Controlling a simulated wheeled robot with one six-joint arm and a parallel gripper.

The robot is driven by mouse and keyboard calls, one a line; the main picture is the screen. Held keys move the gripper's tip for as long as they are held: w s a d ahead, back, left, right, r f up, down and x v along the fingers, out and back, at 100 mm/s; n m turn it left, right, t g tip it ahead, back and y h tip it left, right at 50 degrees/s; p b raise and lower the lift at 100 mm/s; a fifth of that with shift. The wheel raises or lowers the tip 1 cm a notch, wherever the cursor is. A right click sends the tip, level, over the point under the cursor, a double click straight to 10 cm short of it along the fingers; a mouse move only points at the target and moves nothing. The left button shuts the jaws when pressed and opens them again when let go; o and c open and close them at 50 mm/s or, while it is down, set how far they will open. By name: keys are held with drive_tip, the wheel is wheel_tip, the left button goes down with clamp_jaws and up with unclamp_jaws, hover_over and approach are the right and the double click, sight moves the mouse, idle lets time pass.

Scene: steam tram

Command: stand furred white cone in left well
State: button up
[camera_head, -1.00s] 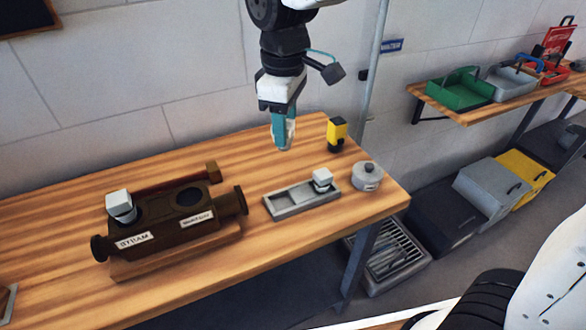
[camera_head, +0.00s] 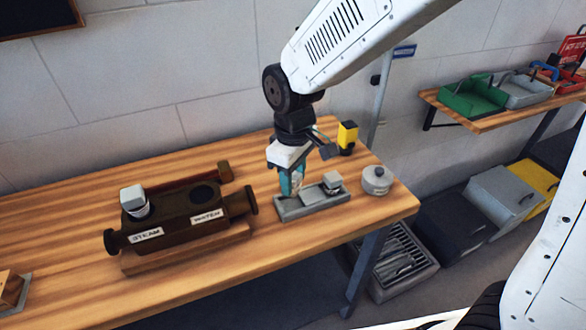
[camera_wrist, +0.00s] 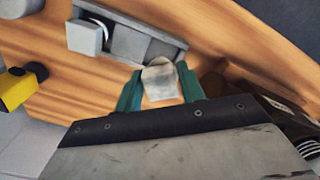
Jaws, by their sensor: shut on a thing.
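My gripper (camera_head: 291,188) is shut on a small whitish piece, the furred white cone. The cone (camera_wrist: 160,80) shows between the teal fingers in the wrist view, its lower part hidden. In the head view the fingers hide most of it. The grey tray (camera_head: 312,208) stands on the bench under my gripper. The fingertips are over or at its left part; I cannot tell whether the cone touches the tray. A white-topped piece (camera_head: 333,180) stands in the tray's right part. The tray also shows in the wrist view (camera_wrist: 138,44).
A dark valve body (camera_head: 185,220) labelled STEAM and WATER lies left of the tray. A white-topped piece (camera_head: 135,198) stands in its STEAM hole; the WATER hole is open. A grey lidded pot (camera_head: 377,181) and a yellow-and-black object (camera_head: 347,136) stand close on the right and behind.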

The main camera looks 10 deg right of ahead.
drive_tip(key=shift+f, duration=2.05)
drive_tip(key=o, duration=1.9)
drive_tip(key=shift+r, duration=0.2)
drive_tip(key=shift+r, duration=1)
drive_tip(key=shift+r, duration=2.55)
